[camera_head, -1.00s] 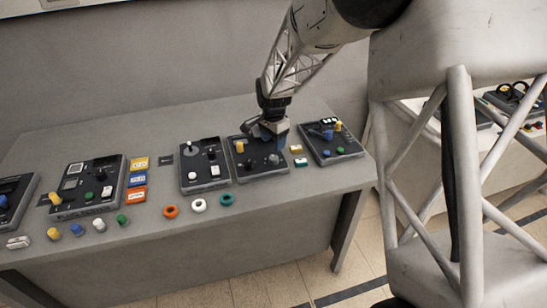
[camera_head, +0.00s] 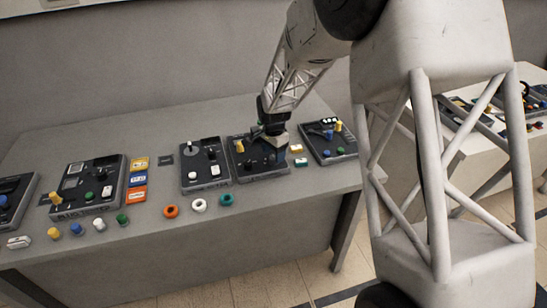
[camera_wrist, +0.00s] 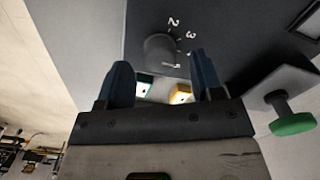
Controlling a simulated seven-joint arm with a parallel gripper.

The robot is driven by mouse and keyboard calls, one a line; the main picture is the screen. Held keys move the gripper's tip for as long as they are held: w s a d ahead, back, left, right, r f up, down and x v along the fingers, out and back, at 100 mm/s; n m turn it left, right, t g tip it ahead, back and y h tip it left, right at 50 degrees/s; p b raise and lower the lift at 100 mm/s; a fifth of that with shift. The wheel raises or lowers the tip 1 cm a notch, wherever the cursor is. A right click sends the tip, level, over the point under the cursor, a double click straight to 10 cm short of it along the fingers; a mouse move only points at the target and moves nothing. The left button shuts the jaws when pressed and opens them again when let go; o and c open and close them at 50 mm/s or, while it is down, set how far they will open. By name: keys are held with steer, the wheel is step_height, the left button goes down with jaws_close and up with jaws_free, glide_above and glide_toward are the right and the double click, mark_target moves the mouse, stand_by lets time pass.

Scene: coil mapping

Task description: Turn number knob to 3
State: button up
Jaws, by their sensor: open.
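The number knob (camera_wrist: 160,48) is a dark round dial on a dark panel in the wrist view. Light numbers, with 2 and 3 readable, curve along its upper right side. Its pointer setting cannot be told. My gripper (camera_wrist: 160,72) is open, with its two blue fingers apart. In the picture the knob lies just beyond the fingertips, between their lines, with no visible contact. In the head view, my gripper (camera_head: 279,152) hangs pointing down over the right part of the panel (camera_head: 262,174), and the knob cannot be made out there.
Yellow (camera_head: 296,149) and teal (camera_head: 301,162) blocks lie right of the panel. Another panel (camera_head: 329,143) stands beyond them; a green knob (camera_wrist: 292,122) sticks out at right in the wrist view. A panel with a white knob (camera_head: 205,170) stands close on the left.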

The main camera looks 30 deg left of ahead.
steer(key=shift+f, duration=1.2)
steer(key=shift+c, duration=0.3)
steer(key=c, duration=0.9)
steer(key=shift+o, duration=0.2)
